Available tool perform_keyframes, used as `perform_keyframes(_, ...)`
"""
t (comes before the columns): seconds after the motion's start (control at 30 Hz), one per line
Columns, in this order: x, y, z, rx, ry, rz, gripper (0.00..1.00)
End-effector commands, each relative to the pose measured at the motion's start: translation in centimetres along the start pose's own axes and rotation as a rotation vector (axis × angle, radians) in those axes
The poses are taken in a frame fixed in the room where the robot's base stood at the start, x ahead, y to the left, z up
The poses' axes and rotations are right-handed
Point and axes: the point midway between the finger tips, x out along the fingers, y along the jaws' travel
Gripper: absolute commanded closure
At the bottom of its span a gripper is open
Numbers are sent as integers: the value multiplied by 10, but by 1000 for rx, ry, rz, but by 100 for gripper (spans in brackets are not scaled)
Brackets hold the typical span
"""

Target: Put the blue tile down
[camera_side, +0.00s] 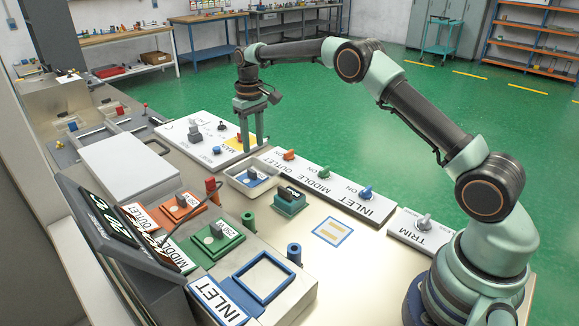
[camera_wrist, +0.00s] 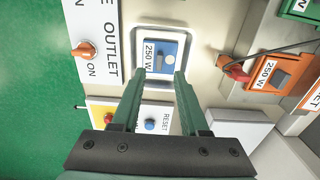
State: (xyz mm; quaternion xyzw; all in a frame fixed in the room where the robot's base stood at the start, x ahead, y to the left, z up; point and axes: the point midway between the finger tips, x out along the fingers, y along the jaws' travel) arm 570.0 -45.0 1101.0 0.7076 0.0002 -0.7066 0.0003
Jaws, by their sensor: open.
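The blue tile (camera_wrist: 168,50), with a white 250 W label, lies in a pale shallow tray (camera_wrist: 138,41). In the side view the tile (camera_side: 258,180) shows small and dark-topped inside the same tray (camera_side: 236,181). My gripper (camera_side: 253,148) points down behind the tray, near the white panel with the yellow square, with its fingers apart. In the wrist view my gripper (camera_wrist: 158,77) is open and empty. Its tips point toward the tile's near edge, and nothing is between them. The side view shows the tile apart from the fingers.
Inlet (camera_side: 367,200), middle and outlet knobs stand on a white strip right of the tray. An empty blue frame (camera_side: 240,279) is beside the INLET label. Orange (camera_side: 170,212) and green (camera_side: 205,246) holders bear tiles. A teal block (camera_side: 289,206) and a blue-outlined square (camera_side: 323,241) are nearby.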

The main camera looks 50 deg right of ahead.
Motion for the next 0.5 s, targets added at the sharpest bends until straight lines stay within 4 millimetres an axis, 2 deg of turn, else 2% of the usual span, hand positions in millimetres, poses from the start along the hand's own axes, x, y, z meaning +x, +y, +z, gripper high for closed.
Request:
perform_keyframes(0.1, -16, 0, -1, 0, 3, 0, 56)
perform_keyframes(0.33, -37, -1, 2, 0, 10, 1, 56)
perform_keyframes(0.5, -76, -7, 17, -1, 61, 4, 56)
